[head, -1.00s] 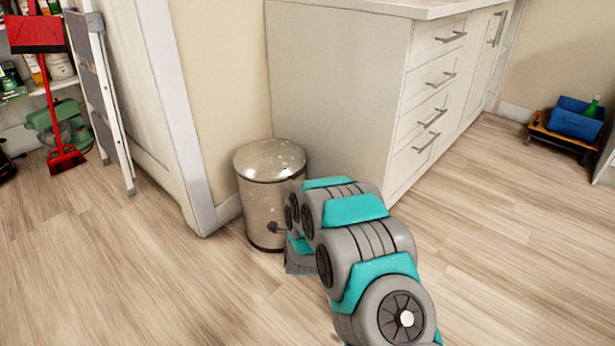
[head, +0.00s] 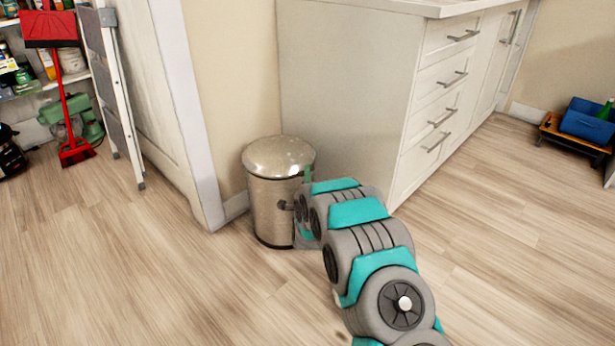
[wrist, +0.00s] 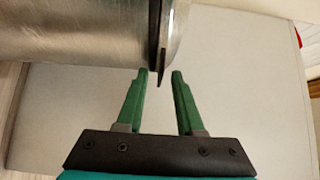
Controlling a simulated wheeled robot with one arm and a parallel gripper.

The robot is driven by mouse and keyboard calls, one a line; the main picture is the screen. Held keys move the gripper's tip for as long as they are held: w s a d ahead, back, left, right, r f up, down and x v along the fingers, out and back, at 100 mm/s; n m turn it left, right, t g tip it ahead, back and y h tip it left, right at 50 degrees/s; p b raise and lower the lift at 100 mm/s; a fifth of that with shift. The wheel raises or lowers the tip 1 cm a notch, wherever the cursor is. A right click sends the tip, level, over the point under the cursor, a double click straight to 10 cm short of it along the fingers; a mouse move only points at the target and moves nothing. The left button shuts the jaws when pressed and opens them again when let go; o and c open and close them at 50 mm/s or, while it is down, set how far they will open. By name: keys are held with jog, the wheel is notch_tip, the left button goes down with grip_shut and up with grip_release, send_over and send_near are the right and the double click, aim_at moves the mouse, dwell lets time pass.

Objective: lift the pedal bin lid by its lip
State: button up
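The pedal bin (head: 272,212) is a speckled metal cylinder standing upright by the wall corner, with its domed lid (head: 279,156) down. My arm reaches to its right side in the head view, where it hides part of the bin. In the wrist view the bin body (wrist: 75,30) lies sideways across the top left. The lid's lip (wrist: 162,65) shows as a thin dark edge. My gripper (wrist: 162,74) is open, its two green fingers apart, with the lip's lower end between or just ahead of the fingertips. I cannot tell whether they touch it.
A white drawer cabinet (head: 345,100) stands close behind and right of the bin. A stepladder (head: 112,95) and a red broom or dustpan (head: 66,100) lean at the left. A blue box (head: 588,122) sits on a low stand at the right. The floor in front is clear.

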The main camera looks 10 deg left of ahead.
grip_shut()
dwell(1.4)
